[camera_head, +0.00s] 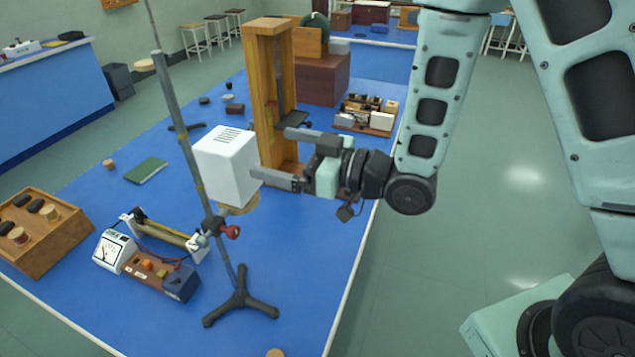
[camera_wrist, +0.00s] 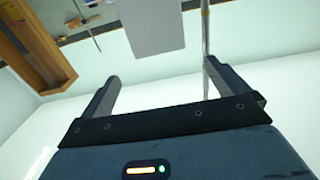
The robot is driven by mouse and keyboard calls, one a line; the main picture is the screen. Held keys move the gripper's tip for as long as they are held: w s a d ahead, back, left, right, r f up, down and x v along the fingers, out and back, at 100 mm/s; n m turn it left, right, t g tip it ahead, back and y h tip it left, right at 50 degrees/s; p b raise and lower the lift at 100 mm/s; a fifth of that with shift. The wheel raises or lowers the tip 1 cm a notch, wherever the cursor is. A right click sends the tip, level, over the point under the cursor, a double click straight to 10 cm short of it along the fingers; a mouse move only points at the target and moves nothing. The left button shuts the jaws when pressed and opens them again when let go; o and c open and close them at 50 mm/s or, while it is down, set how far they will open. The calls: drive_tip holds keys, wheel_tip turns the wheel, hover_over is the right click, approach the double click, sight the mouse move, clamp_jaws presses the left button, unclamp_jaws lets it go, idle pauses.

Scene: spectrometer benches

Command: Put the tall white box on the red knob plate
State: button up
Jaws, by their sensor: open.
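The tall white box (camera_head: 228,165) stands upright at the stand, dark lines on its top. Its base meets a round tan plate (camera_head: 243,208), mostly hidden beneath it. A red knob (camera_head: 231,232) is on the clamp just below, on the rod of the metal stand (camera_head: 241,303). My gripper (camera_head: 270,153) is open, to the right of the box; the lower finger's tip overlaps the box's right edge in the head view. In the wrist view the box (camera_wrist: 155,25) shows as a pale face beyond the fingertips, with the rod (camera_wrist: 205,45) beside it. I cannot tell whether a finger touches it.
A wooden tower frame (camera_head: 265,90) stands behind my gripper on the blue table. A meter board (camera_head: 150,262) lies left of the stand, and a wooden box with dark knobs (camera_head: 42,235) is at far left. A green book (camera_head: 146,170) lies on open blue surface.

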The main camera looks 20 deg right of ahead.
drive_tip(key=s+d+m+g+h, duration=0.1)
drive_tip(key=s+g+h, duration=0.4)
drive_tip(key=s, duration=0.6)
drive_tip(key=s+d+f+m+g+h, duration=0.1)
drive_tip(key=s+d+g+h, duration=0.3)
drive_tip(key=s, duration=0.7)
drive_tip(key=g+h, duration=0.2)
drive_tip(key=h, duration=0.2)
drive_tip(key=shift+s+d+m+h, duration=0.15)
drive_tip(key=shift+s+m+h, duration=0.15)
drive_tip(key=shift+m, duration=0.1)
drive_tip(key=shift+f, duration=0.1)
wheel_tip(320, 180, down, 9)
drive_tip(key=b, duration=0.9)
